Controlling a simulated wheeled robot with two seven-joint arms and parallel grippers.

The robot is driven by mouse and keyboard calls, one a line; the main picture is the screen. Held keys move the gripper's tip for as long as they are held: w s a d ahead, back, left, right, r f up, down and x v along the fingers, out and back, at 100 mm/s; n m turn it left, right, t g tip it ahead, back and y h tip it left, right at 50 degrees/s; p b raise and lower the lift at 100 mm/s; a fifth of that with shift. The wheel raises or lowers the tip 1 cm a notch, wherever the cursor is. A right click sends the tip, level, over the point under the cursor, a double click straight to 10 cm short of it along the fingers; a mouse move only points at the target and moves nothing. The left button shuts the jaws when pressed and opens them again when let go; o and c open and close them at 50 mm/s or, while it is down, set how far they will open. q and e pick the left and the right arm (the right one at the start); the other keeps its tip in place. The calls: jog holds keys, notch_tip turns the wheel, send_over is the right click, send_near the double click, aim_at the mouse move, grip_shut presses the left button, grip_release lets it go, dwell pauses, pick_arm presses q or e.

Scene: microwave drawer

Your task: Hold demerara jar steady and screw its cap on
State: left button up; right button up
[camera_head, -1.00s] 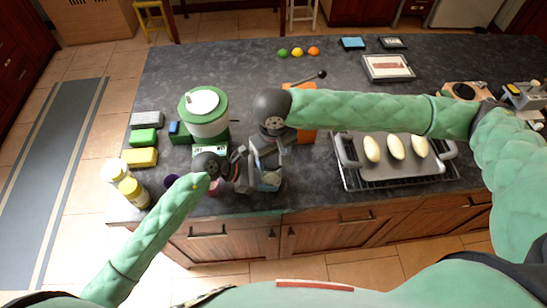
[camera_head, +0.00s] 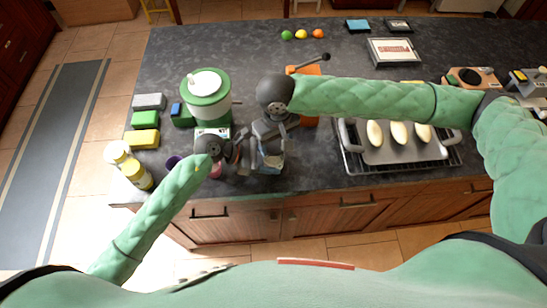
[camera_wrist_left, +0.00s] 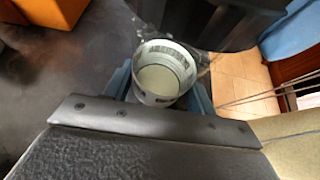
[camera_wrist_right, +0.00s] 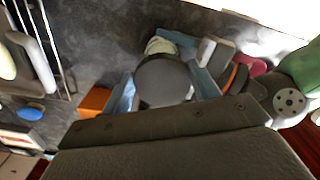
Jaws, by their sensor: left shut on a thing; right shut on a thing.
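The demerara jar (camera_wrist_left: 160,72) is a pale, open-topped round container with whitish contents in the left wrist view. My left gripper (camera_wrist_left: 158,85) is shut on it, blue fingertips at its sides. Its dark round cap (camera_wrist_right: 163,80) is between the blue fingertips of my right gripper (camera_wrist_right: 162,85). A pale part of the jar (camera_wrist_right: 160,45) shows past the cap's edge in the right wrist view. The jar's mouth is uncovered. In the head view my left gripper (camera_head: 238,155) and right gripper (camera_head: 270,160) are side by side near the counter's front edge.
An orange board (camera_head: 308,120) lies behind the right arm; a rack with a tray (camera_head: 395,155) is at right.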

jog(key=shift+f, duration=1.35)
dwell(4.0)
pick_arm(q)
jog(key=shift+o, duration=0.6)
jog(key=c, duration=0.7)
jog(key=shift+c, duration=0.3)
pick_arm(e)
jog(key=o, duration=1)
